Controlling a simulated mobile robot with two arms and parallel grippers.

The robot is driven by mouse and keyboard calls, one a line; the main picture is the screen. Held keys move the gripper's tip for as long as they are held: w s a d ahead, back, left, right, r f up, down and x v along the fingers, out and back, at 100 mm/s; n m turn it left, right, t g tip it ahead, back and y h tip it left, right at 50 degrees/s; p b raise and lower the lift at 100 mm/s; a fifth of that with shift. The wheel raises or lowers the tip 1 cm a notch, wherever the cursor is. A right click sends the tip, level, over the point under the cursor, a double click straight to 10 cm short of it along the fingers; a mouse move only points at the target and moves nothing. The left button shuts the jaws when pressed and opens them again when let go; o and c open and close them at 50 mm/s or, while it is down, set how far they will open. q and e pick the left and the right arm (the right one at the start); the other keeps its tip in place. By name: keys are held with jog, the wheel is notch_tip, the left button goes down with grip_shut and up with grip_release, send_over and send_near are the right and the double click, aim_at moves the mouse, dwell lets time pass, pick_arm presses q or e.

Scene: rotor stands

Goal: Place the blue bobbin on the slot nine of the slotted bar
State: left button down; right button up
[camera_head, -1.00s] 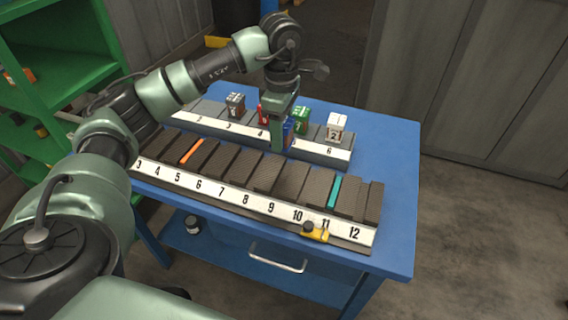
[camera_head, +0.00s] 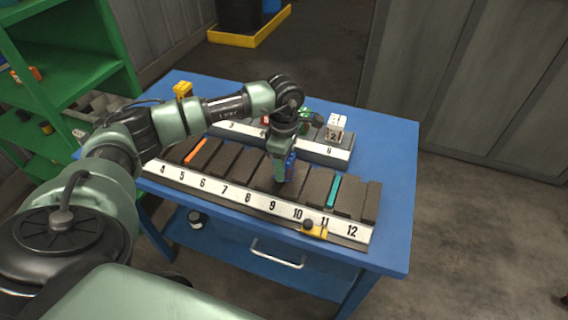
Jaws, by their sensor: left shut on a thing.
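The slotted bar (camera_head: 256,201) lies along the near side of the blue table, with dark ribbed slots and a white number strip; numbers 4 to 12 show. My left gripper (camera_head: 284,176) points down over the bar, shut on the blue bobbin (camera_head: 290,165). Only part of the bobbin shows, as the gripper covers the rest. They appear above the slots behind the numbers 9 and 10; I cannot tell whether the bobbin touches the bar. My right gripper is not in view.
A shorter numbered rack (camera_head: 327,151) stands behind, carrying a white block (camera_head: 336,127) and a green block (camera_head: 306,113). An orange strip (camera_head: 196,150) and a teal strip (camera_head: 333,191) lie in the bar. A yellow clamp (camera_head: 315,231) sits at its front edge. The table's right side is clear.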

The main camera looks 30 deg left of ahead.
pick_arm(q)
jog(key=shift+f, duration=0.1)
jog(key=c, duration=0.7)
grip_release()
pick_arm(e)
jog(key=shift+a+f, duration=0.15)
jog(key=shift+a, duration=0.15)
pick_arm(q)
jog(key=shift+r, duration=0.55)
notch_tip(320, 180, up, 11)
jog(key=b, duration=0.4)
jog(key=shift+f, duration=0.2)
jog(key=shift+r, duration=0.35)
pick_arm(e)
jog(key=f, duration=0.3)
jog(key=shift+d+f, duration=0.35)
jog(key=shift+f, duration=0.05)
